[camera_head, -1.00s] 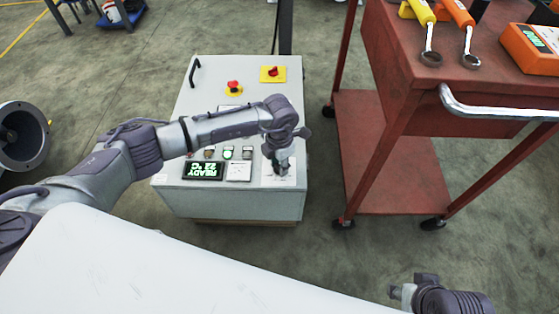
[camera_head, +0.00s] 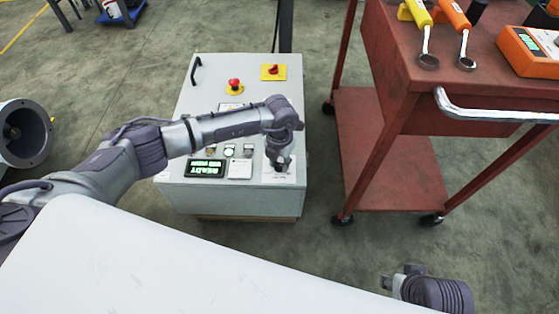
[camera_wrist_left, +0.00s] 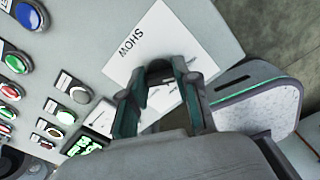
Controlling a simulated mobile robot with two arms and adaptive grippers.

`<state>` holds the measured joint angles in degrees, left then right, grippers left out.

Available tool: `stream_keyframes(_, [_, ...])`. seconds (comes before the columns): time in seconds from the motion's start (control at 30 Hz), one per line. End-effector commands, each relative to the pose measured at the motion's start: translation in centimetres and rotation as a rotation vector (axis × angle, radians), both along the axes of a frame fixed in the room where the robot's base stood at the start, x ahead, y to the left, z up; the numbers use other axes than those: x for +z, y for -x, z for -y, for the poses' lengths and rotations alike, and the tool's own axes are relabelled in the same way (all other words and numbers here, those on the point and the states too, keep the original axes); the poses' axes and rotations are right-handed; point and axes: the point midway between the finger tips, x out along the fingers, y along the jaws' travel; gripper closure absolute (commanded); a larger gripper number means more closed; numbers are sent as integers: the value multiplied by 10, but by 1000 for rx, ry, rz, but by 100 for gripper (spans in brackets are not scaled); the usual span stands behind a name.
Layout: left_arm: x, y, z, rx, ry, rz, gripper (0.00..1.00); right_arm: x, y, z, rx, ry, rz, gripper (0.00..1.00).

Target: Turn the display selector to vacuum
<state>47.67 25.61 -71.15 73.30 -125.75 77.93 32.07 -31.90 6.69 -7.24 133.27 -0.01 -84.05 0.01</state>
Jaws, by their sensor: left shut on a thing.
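The control cabinet (camera_head: 232,205) has a display (camera_head: 205,168) with glowing text on its near edge. READY is legible in upside-down letters; the other line is too small to read. The display also shows at the lower left of the left wrist view (camera_wrist_left: 84,146). To its right is a white label plate (camera_head: 272,179), marked SHOW in the left wrist view (camera_wrist_left: 150,30). My left gripper (camera_head: 281,164) points down over this plate, shut on the display selector, which its fingers (camera_wrist_left: 161,78) largely hide. My right gripper (camera_head: 393,282) is at the bottom right, partly visible, away from the cabinet.
Coloured push buttons (camera_wrist_left: 33,14) sit beside the plate. A red emergency button (camera_head: 234,85) and a red rotary switch (camera_head: 273,70) are farther back on the cabinet. A red trolley (camera_head: 400,150) with tools stands to the right. A white surface (camera_head: 130,265) fills the near left.

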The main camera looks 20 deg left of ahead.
Motion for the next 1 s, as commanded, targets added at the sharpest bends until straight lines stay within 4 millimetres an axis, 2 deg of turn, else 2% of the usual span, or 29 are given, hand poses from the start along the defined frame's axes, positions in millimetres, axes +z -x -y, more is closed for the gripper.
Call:
stream_keyframes(0.17, [1,-1,0,2,0,2,100,0,0,0,0,0,0,60])
stream_keyframes(0.2, [1,-1,0,2,0,2,64,0,0,0,0,0,0,60])
stream_keyframes(0.33, [1,-1,0,1,0,2,44,0,0,0,0,0,0,60])
stream_keyframes(0.6, [1,0,0,0,0,1,44,1,0,0,0,-1,-1,60])
stream_keyframes(0.73, [8,-1,0,0,1,2,44,1,0,0,0,-1,-1,60])
stream_keyframes(0.87, [30,-2,0,-1,2,6,44,1,0,0,0,-1,-1,60])
stream_keyframes(1.0, [61,-2,0,0,2,6,44,0,0,0,0,-1,-1,60])
